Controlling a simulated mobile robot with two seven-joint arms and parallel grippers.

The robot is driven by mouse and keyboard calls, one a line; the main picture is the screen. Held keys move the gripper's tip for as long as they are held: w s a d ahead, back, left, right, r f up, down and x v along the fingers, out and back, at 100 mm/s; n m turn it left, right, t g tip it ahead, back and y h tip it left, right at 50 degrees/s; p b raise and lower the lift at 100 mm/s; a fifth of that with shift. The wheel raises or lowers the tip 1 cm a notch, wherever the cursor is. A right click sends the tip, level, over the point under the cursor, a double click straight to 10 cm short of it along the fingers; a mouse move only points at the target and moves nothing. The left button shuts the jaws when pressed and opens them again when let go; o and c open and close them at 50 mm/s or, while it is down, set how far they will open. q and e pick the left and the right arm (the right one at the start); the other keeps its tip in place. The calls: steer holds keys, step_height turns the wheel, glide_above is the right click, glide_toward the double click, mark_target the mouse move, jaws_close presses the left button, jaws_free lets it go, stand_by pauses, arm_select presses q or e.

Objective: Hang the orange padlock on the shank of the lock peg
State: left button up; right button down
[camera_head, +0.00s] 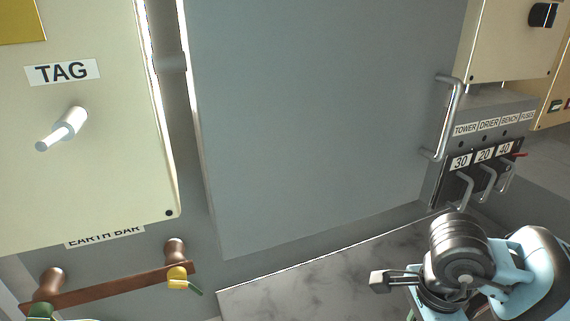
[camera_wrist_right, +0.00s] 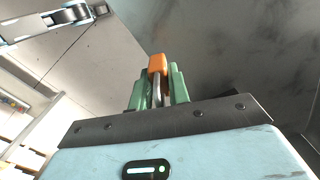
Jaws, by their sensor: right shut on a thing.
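In the right wrist view, my right gripper (camera_wrist_right: 158,80) is shut, its green fingers around the grey shackle of the orange padlock (camera_wrist_right: 157,63). The padlock's orange body shows just beyond the fingertips. In the head view my right arm is at the lower right, and the padlock cannot be made out there. A pale stepped peg (camera_head: 65,128) sticks out of the cream panel at the left, below a TAG label (camera_head: 62,72). No peg labelled for locks is readable. The right gripper is far to the right of the TAG peg.
A copper earth bar (camera_head: 110,288) on two brown posts runs below the cream panel, with a yellow-and-green fitting (camera_head: 178,278). A large grey panel (camera_head: 320,110) fills the middle. Switch handles (camera_head: 465,190) and a tall pull handle (camera_head: 455,100) project near my right arm.

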arm_select(q)
steer(key=c, duration=0.5)
steer(key=shift+s, duration=0.1)
arm_select(e)
steer(key=w+r+n, duration=0.1)
steer(key=n, duration=0.5)
steer(key=w+a+n, duration=0.1)
steer(key=w+n, duration=0.1)
steer(key=n, duration=0.4)
steer(key=w+a+r+n, duration=0.1)
steer(key=n, duration=0.5)
steer(key=shift+w+r, duration=0.3)
steer(key=shift+w, duration=0.05)
